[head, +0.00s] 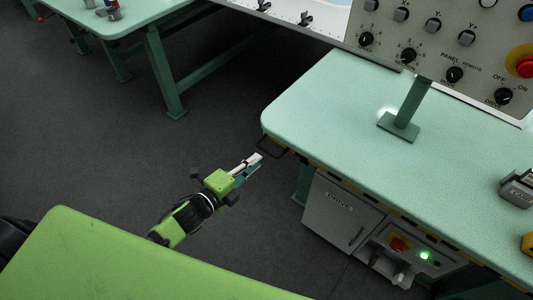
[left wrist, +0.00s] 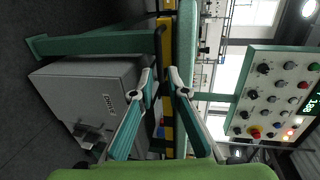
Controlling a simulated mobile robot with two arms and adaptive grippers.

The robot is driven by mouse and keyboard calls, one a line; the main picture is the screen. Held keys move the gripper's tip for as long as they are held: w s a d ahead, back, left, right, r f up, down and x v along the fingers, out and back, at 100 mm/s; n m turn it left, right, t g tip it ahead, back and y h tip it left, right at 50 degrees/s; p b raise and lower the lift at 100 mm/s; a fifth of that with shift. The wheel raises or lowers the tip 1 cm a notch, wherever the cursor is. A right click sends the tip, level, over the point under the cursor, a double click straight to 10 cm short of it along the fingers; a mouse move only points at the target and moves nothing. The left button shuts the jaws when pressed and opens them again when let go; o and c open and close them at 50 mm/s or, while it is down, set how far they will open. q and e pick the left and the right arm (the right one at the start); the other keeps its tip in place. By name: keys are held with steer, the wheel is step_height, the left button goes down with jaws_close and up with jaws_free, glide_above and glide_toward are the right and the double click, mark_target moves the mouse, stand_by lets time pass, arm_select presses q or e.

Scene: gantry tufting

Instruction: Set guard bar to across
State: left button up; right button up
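A thin dark looped bar, which looks like the guard bar (head: 271,149), sticks out from the near left corner of the mint-green table. In the left wrist view the dark bar (left wrist: 158,48) shows beside the yellow and black edge strip, just beyond the fingertips. My left gripper (head: 257,163) is just short of the bar in the head view. In the left wrist view the fingers of my left gripper (left wrist: 163,78) are apart, with nothing held between them. Whether a fingertip touches the bar cannot be told. My right gripper is not in view.
The mint-green table (head: 330,110) has a grey cabinet (head: 340,212) and a switch box with a green light (head: 424,255) under it. A control panel (head: 440,45) stands above the table. Another green table (head: 130,12) is at the upper left. The dark floor between is clear.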

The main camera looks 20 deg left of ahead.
mark_target(267, 151)
arm_select(q)
steer(key=b+x, duration=0.2)
steer(key=x, duration=0.5)
steer(key=shift+w+f+b, duration=0.15)
steer(key=shift+w+b, duration=0.05)
steer(key=shift+b, duration=0.2)
steer(key=shift+w, duration=0.15)
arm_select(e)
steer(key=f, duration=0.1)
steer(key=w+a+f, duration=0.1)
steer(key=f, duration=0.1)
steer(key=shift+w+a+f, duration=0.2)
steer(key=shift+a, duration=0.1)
arm_select(q)
jaws_close()
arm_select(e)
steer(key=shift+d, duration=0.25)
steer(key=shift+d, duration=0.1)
